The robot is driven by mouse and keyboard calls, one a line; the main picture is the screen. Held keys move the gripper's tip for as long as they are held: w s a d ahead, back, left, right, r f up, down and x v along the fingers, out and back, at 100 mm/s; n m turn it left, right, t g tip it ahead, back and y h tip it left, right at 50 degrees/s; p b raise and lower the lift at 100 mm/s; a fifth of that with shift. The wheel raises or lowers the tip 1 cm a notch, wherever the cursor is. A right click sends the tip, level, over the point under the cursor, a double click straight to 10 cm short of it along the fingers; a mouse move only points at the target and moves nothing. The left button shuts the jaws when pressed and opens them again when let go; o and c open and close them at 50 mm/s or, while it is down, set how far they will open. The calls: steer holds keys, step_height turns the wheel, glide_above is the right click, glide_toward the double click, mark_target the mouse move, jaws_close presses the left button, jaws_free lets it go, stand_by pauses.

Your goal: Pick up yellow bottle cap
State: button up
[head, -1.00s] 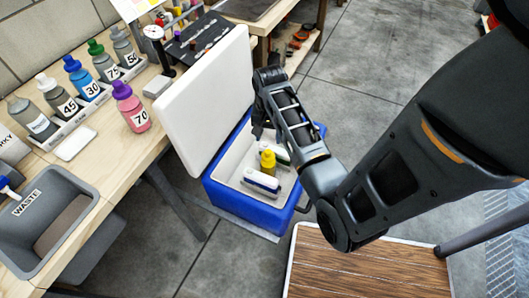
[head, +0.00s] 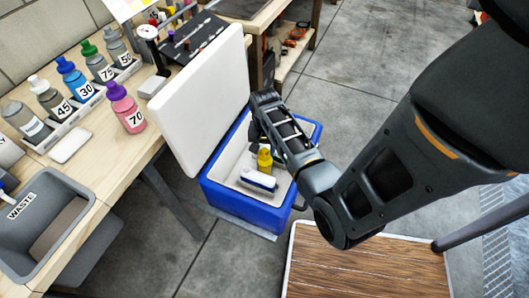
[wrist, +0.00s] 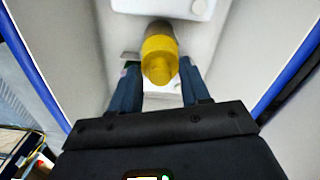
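The yellow bottle cap (wrist: 160,58) tops a bottle inside the blue cooler (head: 240,208). The cap also shows in the head view (head: 265,154), beside a white-and-blue item. In the wrist view my gripper (wrist: 159,74) has its two dark fingers spread, one on each side of the cap. A space shows between the cap and at least the left finger; contact with the right finger is hard to tell. In the head view my arm reaches into the cooler from the right and hides the fingertips.
The white cooler lid (head: 198,98) stands open at the left. The cooler walls (wrist: 60,60) rise close on both sides of my gripper. A workbench (head: 125,180) with numbered bottles is at the left, and a wooden-topped platform (head: 355,268) is in front.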

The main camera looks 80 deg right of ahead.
jaws_close()
stand_by(0.3)
